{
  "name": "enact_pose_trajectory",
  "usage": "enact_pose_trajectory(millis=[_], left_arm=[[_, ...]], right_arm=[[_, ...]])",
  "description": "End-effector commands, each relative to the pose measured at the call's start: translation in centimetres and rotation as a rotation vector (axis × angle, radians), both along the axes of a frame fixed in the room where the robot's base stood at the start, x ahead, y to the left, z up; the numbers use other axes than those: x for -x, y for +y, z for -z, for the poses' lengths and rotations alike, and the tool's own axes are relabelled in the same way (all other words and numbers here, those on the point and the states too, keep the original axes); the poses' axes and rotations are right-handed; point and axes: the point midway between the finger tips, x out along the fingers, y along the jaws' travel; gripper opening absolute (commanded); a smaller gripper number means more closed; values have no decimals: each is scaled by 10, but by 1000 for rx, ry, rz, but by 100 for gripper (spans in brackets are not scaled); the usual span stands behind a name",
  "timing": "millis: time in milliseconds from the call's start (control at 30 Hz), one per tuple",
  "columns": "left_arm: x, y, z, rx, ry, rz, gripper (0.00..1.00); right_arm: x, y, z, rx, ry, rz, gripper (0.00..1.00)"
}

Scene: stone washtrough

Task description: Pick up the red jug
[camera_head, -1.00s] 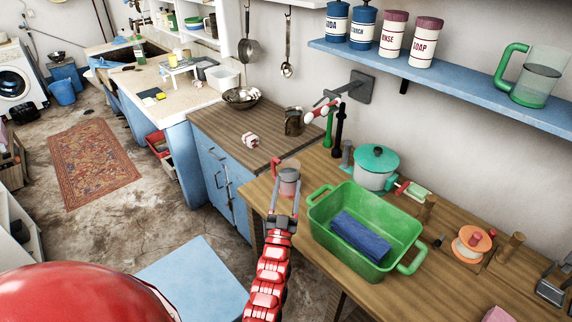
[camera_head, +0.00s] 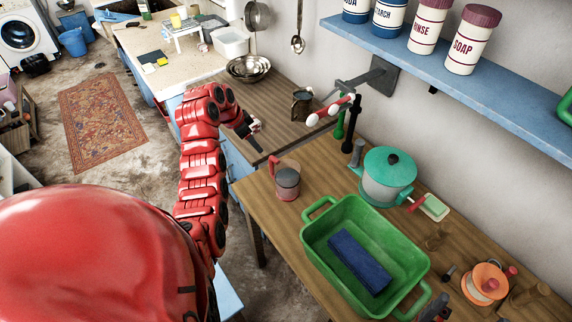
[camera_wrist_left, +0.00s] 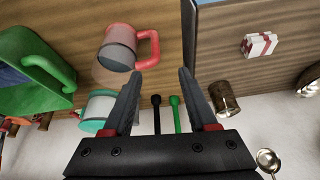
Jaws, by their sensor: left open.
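The red jug (camera_head: 286,182) has a clear grey body, a red rim and a red handle. It stands upright at the wooden table's left end.
A green tub (camera_head: 318,240) with a blue block stands right of the jug. A teal-lidded pot (camera_head: 388,180) stands behind the tub. A wall tap (camera_head: 345,100) juts out behind the jug. A red-and-white box (camera_wrist_left: 260,45) and metal bowls (camera_head: 249,67) sit on the counter.

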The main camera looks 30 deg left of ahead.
Motion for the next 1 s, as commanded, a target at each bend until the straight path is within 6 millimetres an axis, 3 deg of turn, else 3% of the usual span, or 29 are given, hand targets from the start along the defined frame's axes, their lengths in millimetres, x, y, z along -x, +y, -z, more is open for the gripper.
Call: enact_pose_trajectory(millis=[133, 300, 400, 667, 1000], left_arm=[[10, -1, 3, 13, 36, 29, 58], [2, -5, 29, 13, 35, 29, 58], [-5, -12, 42, 18, 41, 30, 58], [-24, -20, 93, 15, 35, 27, 58], [-32, -24, 111, 12, 32, 27, 58]], right_arm=[[0, 0, 9, 0, 1, 0, 100], [0, 0, 42, 0, 1, 0, 100], [0, 0, 30, 0, 0, 0, 100], [0, 0, 31, 0, 0, 0, 100], [0, 0, 33, 0, 0, 0, 100]])
